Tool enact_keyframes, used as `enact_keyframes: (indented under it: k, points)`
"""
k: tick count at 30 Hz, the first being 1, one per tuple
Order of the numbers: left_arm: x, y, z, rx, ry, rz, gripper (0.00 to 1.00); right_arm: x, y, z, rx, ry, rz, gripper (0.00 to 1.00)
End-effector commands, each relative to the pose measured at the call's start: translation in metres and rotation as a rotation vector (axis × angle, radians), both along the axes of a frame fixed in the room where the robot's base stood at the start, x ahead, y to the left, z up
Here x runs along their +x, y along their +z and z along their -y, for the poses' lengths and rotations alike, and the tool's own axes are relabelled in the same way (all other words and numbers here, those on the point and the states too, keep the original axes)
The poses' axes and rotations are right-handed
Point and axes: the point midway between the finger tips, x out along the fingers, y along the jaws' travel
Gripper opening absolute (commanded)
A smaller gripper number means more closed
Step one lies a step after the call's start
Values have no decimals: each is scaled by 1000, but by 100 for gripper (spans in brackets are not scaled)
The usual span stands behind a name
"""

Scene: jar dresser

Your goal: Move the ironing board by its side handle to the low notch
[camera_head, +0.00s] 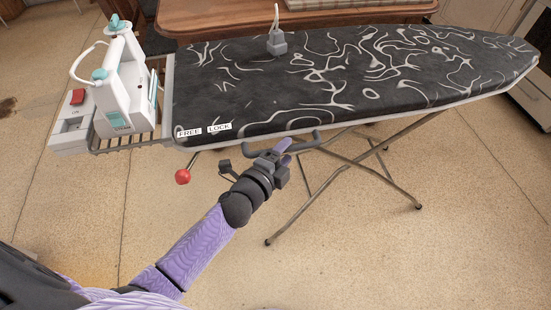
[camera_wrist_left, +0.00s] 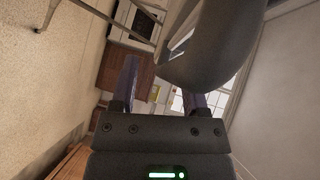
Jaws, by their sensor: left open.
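The ironing board (camera_head: 350,75) has a dark cover with pale swirls and stands on crossed metal legs (camera_head: 340,185). Its grey side handle (camera_head: 308,145) sticks out from the near long edge. My left gripper (camera_head: 283,152) is open at this handle, with its fingers overlapping it in the head view. In the left wrist view the handle looms as a large dark curve (camera_wrist_left: 212,62) and hides part of one finger of my left gripper (camera_wrist_left: 163,92). I cannot tell whether they touch. My right gripper is not in view. No notch can be made out.
A lever with a red knob (camera_head: 183,177) hangs below the FREE and LOCK labels (camera_head: 204,130). A white and teal iron (camera_head: 122,85) stands on the left-end rack. A small grey weight-like object (camera_head: 277,43) sits on the board. A wooden table (camera_head: 200,18) is behind. The near floor is clear.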

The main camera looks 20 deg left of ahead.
Motion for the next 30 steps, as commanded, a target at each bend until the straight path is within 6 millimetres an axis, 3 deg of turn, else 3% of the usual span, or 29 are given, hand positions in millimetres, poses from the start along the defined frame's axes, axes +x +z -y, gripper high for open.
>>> enact_keyframes:
  k: [6, 12, 27, 29, 30]
  points:
    - [-46, 10, -9, -2, 2, -3, 58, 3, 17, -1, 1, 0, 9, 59]
    - [-78, 13, -16, -1, 2, -4, 58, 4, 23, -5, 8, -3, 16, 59]
    - [-84, 12, -17, -2, 2, -5, 58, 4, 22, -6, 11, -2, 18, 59]
    - [-87, 2, -19, -26, 15, -44, 58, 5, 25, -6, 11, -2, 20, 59]
    - [-93, -13, -22, -66, 40, -107, 58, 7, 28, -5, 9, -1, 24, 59]
